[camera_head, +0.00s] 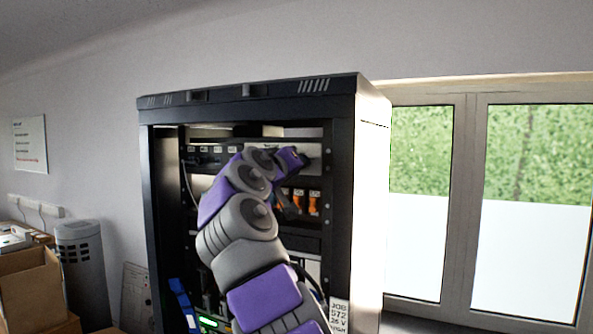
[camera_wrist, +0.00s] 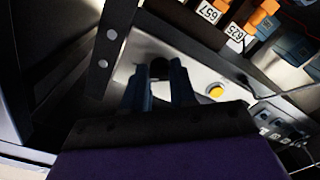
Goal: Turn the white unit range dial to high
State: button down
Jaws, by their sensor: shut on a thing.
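The white unit (camera_wrist: 196,73) is a pale panel in the rack; in the head view a strip of it (camera_head: 265,146) shows behind my arm. Its range dial (camera_wrist: 160,68) looks like a dark round knob, mostly hidden between my fingers. My gripper (camera_wrist: 160,84) is shut on the dial, with one dark finger on each side. In the head view my gripper (camera_head: 303,159) is at the upper right inside the rack, and the dial is hidden there. The dial's marks and setting cannot be read.
A yellow button (camera_wrist: 215,91) is on the panel close to my right finger. The black rack frame (camera_head: 341,200) rises beside my gripper, with a perforated rail (camera_wrist: 108,45). Orange connectors (camera_head: 314,203) with number labels are below the unit. Windows (camera_head: 480,200) are at the right.

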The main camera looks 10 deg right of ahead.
jog(key=shift+w+f+m, duration=0.1)
jog(key=shift+f+m, duration=0.15)
jog(key=shift+m, duration=0.65)
jog(key=shift+r, duration=0.1)
jog(key=c, duration=1.2)
grip_release()
jog(key=shift+o, duration=0.5)
jog(key=shift+w+a, duration=0.1)
jog(key=shift+w, duration=0.1)
jog(key=shift+o, duration=0.9)
jog(key=shift+s, duration=0.15)
jog(key=shift+r, duration=0.1)
